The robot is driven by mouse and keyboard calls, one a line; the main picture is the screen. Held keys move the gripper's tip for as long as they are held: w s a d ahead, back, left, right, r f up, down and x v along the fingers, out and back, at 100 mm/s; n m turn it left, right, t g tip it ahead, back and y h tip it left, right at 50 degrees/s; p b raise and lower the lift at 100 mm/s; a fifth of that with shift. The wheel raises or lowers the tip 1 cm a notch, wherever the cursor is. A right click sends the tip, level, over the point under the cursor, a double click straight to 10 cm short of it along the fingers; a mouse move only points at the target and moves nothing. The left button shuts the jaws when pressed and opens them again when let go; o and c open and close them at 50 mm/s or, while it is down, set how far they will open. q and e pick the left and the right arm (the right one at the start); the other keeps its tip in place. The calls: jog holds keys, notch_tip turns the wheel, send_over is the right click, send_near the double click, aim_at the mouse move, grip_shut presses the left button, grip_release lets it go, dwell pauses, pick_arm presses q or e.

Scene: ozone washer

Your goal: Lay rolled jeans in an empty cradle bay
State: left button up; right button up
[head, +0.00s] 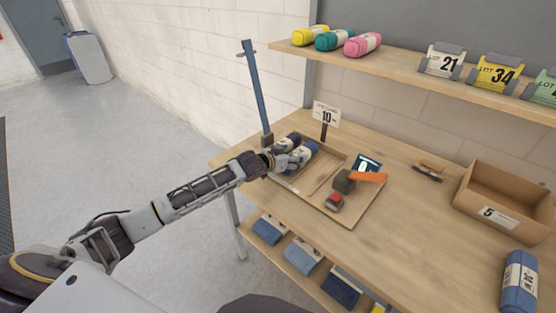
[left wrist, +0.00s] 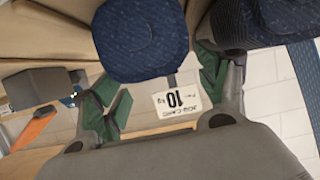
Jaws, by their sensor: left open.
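A shallow wooden tray (head: 351,215) with low dividers lies on the bench; I take it for the cradle. Two dark blue rolled jeans, one nearer (head: 307,150) and one farther (head: 290,140), lie side by side in its far left end. My left gripper (head: 284,160) is over that end, close against the nearer roll and partly hiding it. In the left wrist view the green-padded fingers (left wrist: 162,88) are spread, with one denim roll (left wrist: 140,40) just ahead between them and another (left wrist: 280,18) to the right. Whether the pads touch the roll is unclear. My right gripper is out of view.
The tray also holds a dark block (head: 344,182), an orange piece (head: 367,178) and a red-topped item (head: 334,202). A "10" sign (head: 326,116) and blue post (head: 256,90) stand behind. A cardboard box (head: 480,208) and another blue roll (head: 519,282) are at right.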

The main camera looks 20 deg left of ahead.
pick_arm(q)
jog(key=shift+v, duration=4.35)
jog(key=shift+s+a, duration=0.1)
